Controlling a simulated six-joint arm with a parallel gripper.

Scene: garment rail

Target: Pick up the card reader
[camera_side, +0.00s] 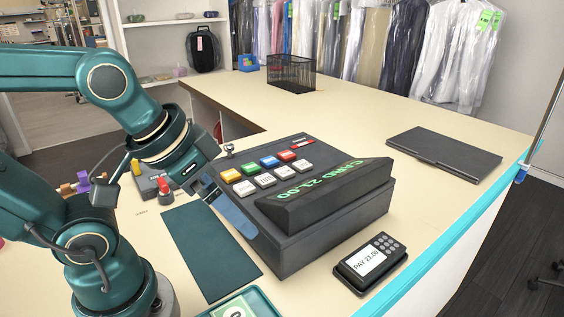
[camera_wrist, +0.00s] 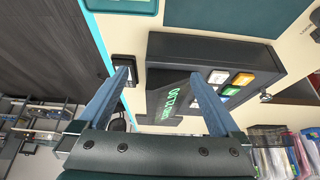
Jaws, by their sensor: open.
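The card reader (camera_side: 371,262) is a small black device with a white screen reading "PAY 21.00" and a grey keypad. It lies on the counter near the front edge, right of the cash register, in the side view. In the wrist view the card reader (camera_wrist: 124,65) is small and partly hidden behind the left finger. My gripper (camera_side: 228,208) is open and empty, over the left side of the cash register and well apart from the card reader. Both fingers of my gripper (camera_wrist: 160,80) show spread apart in the wrist view.
The large black cash register (camera_side: 305,240) stands between my gripper and the card reader. A dark green mat (camera_side: 205,238) lies left of it. A flat dark case (camera_side: 444,152) lies at the right, and a black mesh basket (camera_side: 291,73) stands behind.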

